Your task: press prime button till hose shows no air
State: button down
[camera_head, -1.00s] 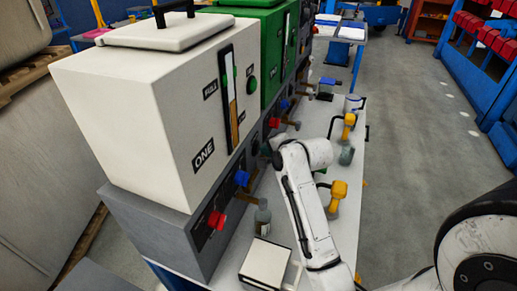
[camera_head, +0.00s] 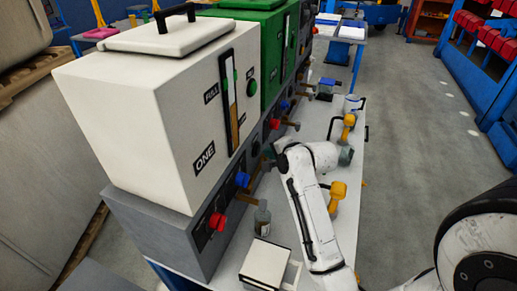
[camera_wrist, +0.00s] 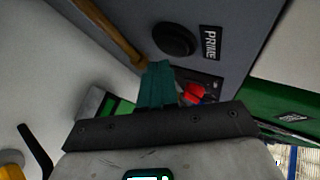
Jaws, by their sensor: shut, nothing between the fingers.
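The round black prime button (camera_wrist: 173,40) is on the grey panel in the wrist view, beside the black PRIME label (camera_wrist: 210,43). My gripper (camera_wrist: 157,72) shows there as teal fingers, shut and empty. Its tips are below and left of the button in the picture; I see a gap between them. A tan tube (camera_wrist: 108,30) runs from the upper left to near the fingertips; I cannot tell if it is the hose or what is in it. In the head view my arm covers most of the gripper and the prime button is not clear.
The white tank ONE (camera_head: 140,130) has a level strip (camera_head: 230,100), pale above and amber below. A green tank (camera_head: 283,40) stands behind it. A red knob (camera_head: 217,222) and a blue knob (camera_head: 243,180) stick out in front. A bottle (camera_head: 262,217) and yellow-handled items (camera_head: 337,193) stand on the bench.

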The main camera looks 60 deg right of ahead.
jog(key=s, duration=0.1)
jog(key=s+p, duration=0.1)
jog(key=s, duration=0.1)
jog(key=s+p, duration=0.1)
jog(key=s, duration=0.1)
jog(key=shift+d, duration=0.25)
dwell(0.3)
dwell(1.4)
